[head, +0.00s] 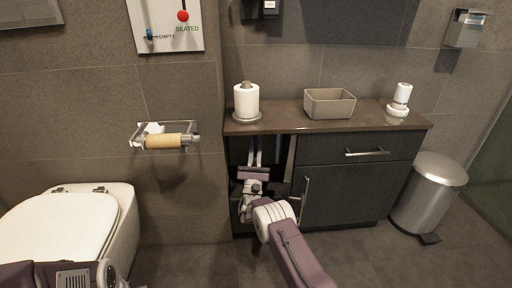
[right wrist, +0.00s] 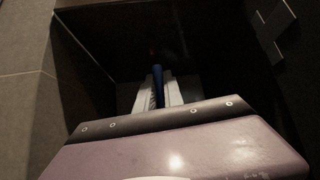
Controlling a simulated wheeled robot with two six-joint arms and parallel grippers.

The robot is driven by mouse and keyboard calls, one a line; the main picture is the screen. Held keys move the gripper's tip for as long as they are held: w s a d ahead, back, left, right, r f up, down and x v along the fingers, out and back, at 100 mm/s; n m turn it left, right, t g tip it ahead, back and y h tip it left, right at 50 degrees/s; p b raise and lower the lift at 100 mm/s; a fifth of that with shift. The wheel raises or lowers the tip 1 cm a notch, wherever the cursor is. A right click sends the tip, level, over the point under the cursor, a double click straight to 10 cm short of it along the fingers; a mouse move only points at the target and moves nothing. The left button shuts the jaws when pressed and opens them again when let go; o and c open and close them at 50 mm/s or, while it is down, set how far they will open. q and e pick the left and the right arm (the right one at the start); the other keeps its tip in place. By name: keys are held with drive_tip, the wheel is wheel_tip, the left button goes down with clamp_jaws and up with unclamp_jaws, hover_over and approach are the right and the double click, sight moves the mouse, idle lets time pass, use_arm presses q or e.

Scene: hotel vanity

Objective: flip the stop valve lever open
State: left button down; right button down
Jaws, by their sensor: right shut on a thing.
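The stop valve lever (right wrist: 158,76) is a narrow blue bar in the dark open cabinet bay, seen in the right wrist view. My right gripper (right wrist: 158,92) is shut on it, with a pale finger on either side. In the head view my right gripper (head: 254,158) reaches into the bay at the left end of the vanity, and the lever cannot be made out there. The valve body is hidden in shadow and behind the gripper. My left arm shows only in part at the lower left, and its gripper is not seen.
The vanity top (head: 290,125) is above the bay. A cabinet door with a vertical handle (head: 304,196) is close to the right of my right arm. A toilet (head: 75,225) stands at left, a metal bin (head: 430,190) at right. Floor between toilet and vanity is clear.

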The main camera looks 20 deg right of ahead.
drive_tip(key=c, duration=1.5)
unclamp_jaws()
drive_tip(key=shift+o, duration=0.2)
drive_tip(key=p+v, duration=0.2)
drive_tip(key=shift+s+a+f+p, duration=0.1)
drive_tip(key=shift+s+a+p, duration=0.1)
drive_tip(key=shift+s+p, duration=0.1)
drive_tip(key=p+v, duration=0.2)
drive_tip(key=v, duration=0.4)
drive_tip(key=shift+f, duration=0.3)
